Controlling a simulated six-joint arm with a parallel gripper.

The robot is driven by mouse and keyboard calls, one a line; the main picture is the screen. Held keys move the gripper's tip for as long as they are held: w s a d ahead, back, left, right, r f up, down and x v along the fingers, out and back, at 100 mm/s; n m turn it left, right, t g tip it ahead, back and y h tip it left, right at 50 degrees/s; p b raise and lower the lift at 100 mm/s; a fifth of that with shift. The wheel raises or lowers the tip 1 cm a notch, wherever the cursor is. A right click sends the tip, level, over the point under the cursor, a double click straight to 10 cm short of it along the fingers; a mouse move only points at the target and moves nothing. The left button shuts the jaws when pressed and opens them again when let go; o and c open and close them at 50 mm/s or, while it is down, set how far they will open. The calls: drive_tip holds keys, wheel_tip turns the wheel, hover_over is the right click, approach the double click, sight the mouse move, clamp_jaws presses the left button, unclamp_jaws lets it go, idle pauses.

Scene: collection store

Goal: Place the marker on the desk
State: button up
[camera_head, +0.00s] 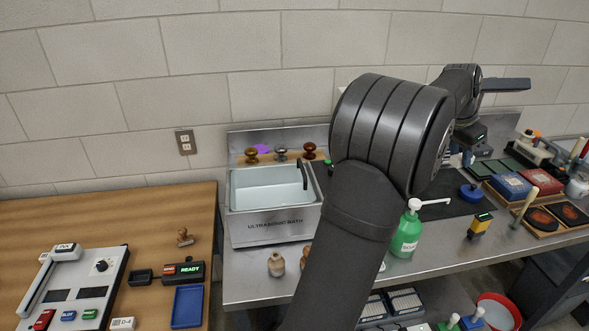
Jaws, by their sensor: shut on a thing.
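My gripper (467,156) is at the right, beyond my large dark arm joint, above the dark mat on the metal bench. Only part of it shows, and its fingertips are mostly hidden. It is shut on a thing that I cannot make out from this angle. I cannot pick out the marker for certain anywhere in view. The wooden desk (130,215) is at the left, well apart from my gripper. Its back part is bare.
A stamp (185,237), a blue tray (187,306), a READY device (184,270) and a control panel (75,290) are on the desk. The ultrasonic bath (275,215) stands on the metal bench (240,290), near a green pump bottle (405,236). Ink pads (510,186) crowd the right.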

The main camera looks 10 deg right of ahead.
drive_tip(key=shift+m, duration=0.5)
drive_tip(key=w+a, duration=0.4)
drive_tip(key=a, duration=0.8)
drive_tip(key=w+a, duration=0.4)
drive_tip(key=a, duration=0.9)
drive_tip(key=w+a, duration=0.4)
drive_tip(key=a, duration=0.8)
drive_tip(key=shift+w+a+f, duration=0.15)
drive_tip(key=shift+w+a, duration=0.15)
drive_tip(key=shift+a, duration=0.1)
drive_tip(key=s+a, duration=0.2)
drive_tip(key=a, duration=0.7)
drive_tip(key=s+a, duration=0.2)
drive_tip(key=a, duration=0.6)
drive_tip(key=m+g, duration=0.1)
hover_over(160, 304)
drive_tip(key=a, duration=0.2)
drive_tip(key=f, duration=3.1)
drive_tip(key=shift+d+f, duration=0.25)
drive_tip(key=shift+f, duration=2.1)
